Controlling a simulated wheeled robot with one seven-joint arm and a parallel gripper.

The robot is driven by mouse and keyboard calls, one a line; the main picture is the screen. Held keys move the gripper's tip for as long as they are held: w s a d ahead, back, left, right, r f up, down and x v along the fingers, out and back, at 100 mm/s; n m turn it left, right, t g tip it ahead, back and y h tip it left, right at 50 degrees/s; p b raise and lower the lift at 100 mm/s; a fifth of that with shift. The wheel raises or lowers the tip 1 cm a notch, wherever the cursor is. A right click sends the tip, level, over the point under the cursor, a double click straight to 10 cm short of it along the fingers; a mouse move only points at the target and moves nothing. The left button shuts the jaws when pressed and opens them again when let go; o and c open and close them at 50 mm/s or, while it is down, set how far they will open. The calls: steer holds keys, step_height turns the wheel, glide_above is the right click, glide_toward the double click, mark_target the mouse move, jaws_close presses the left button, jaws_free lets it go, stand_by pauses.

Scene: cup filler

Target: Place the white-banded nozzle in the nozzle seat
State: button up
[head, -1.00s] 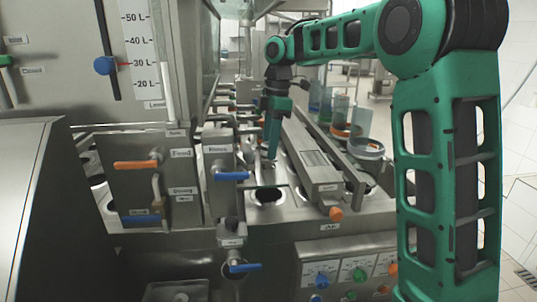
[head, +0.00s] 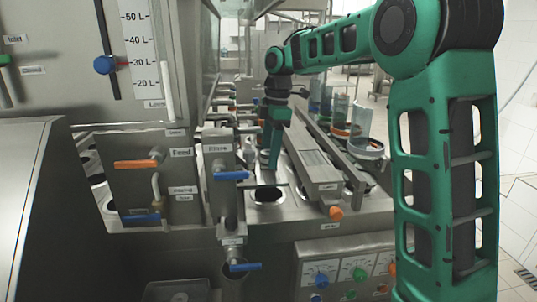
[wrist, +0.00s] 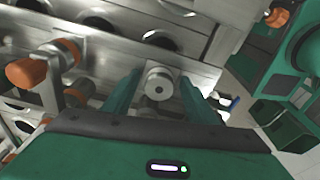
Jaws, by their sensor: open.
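My gripper (head: 274,155) is open and points down over the steel filler deck in the head view. In the wrist view its two green fingers (wrist: 160,98) are apart. In the head view a small pale upright shape (head: 250,150) stands just left of the fingers, too small to identify.
A round opening (head: 267,195) lies in the deck in front of the gripper. A blue-handled valve (head: 231,175) is close on the left. A sloped steel rail (head: 315,165) and clear cups (head: 340,105) are on the right. An orange-knobbed valve (wrist: 30,72) shows in the wrist view.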

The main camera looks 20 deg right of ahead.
steer(key=shift+d+r, duration=0.25)
steer(key=shift+r, duration=1.65)
steer(key=shift+d+r, duration=0.2)
steer(key=shift+r, duration=1.7)
steer(key=s+d+f+m, duration=0.5)
steer(key=s+m, duration=0.3)
steer(key=s, duration=0.4)
steer(key=s+d+f+m, duration=0.5)
steer(key=s+m, duration=0.3)
steer(key=s, duration=0.5)
steer(key=s+d+f+m+h, duration=0.1)
steer(key=s+d+f+m, duration=0.5)
steer(key=s, duration=0.7)
steer(key=shift+s+f+m, duration=0.2)
steer(key=shift+f+m, duration=0.6)
steer(key=shift+m, duration=0.2)
steer(key=shift+d, duration=0.1)
steer(key=shift+w+f, duration=0.25)
steer(key=shift+w, duration=0.4)
